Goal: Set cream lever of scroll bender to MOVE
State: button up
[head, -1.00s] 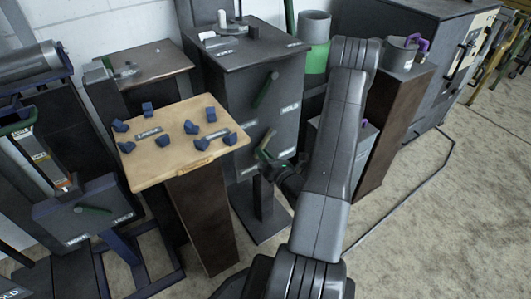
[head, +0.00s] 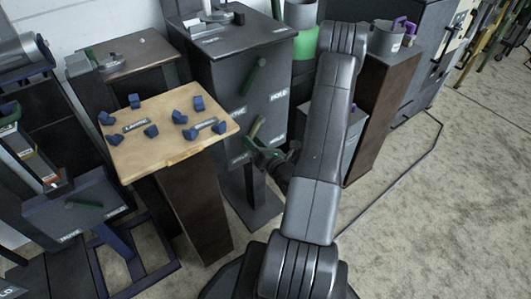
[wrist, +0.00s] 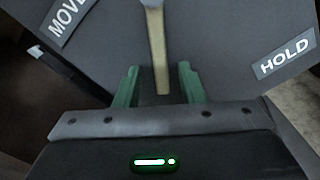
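The scroll bender is a dark grey cabinet (head: 215,95) on a post, in the middle of the head view. Its cream lever (head: 254,130) sits low on the front face, tilted. In the wrist view the cream lever (wrist: 157,45) runs down from the top edge, its end between the green fingers of my gripper (wrist: 159,68). The fingers are apart, with a gap on each side of the lever. A MOVE label (wrist: 68,17) is at left and a HOLD label (wrist: 287,58) at right. My gripper (head: 257,150) is at the cabinet front in the head view.
A green lever (head: 254,76) is higher on the same face, beside a HOLD label (head: 278,97). A wooden board (head: 165,148) with several blue pieces stands at left. A brown pedestal (head: 372,110) stands at right. Open concrete floor (head: 430,220) lies at right.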

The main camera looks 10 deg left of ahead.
jog(key=p+v, duration=0.1)
jog(key=v, duration=1.2)
dwell(0.4)
jog(key=b+x, duration=0.1)
jog(key=x, duration=1.2)
jog(key=shift+w+a, duration=0.2)
jog(key=shift+w, duration=0.05)
jog(key=p+v, duration=0.1)
jog(key=v, duration=1.3)
jog(key=b+x, duration=0.1)
jog(key=x, duration=1.3)
jog(key=shift+w+f+b, duration=0.1)
jog(key=shift+f+b, duration=0.05)
jog(key=shift+b, duration=0.2)
jog(key=shift+w+d+f+n, duration=0.1)
jog(key=shift+w+d+n, duration=0.2)
jog(key=shift+n, duration=0.5)
